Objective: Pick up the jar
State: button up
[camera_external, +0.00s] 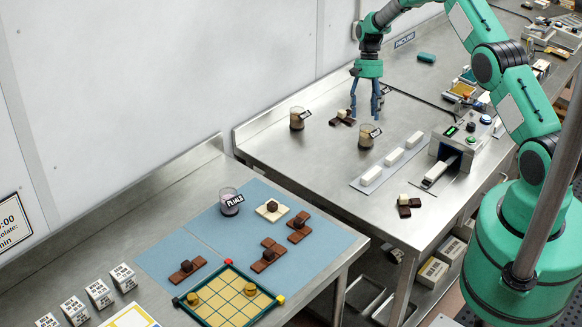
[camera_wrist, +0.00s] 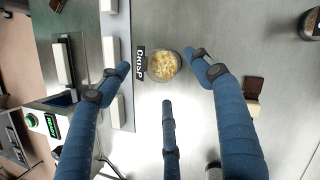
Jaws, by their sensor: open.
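A small round glass jar (camera_wrist: 164,65) holds pale yellow bits and has a dark tag reading CRISP. In the wrist view it shows between the tips of my gripper (camera_wrist: 163,80), whose three blue fingers are spread and empty. Two tagged jars with brown contents stand on the steel bench in the external view: one jar (camera_external: 366,137) just below and in front of my gripper (camera_external: 366,106), another jar (camera_external: 297,119) to its left. I cannot read the tags on the two bench jars there.
Dark and white chocolate pieces (camera_external: 342,118) lie near the fingers. A strip with white blocks (camera_external: 393,157) and a grey machine (camera_external: 459,141) stand to the right.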

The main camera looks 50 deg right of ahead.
aim_at(368, 124)
jog(key=shift+p+x, duration=0.6)
jog(key=shift+x, duration=1.9)
jog(key=c, duration=1.5)
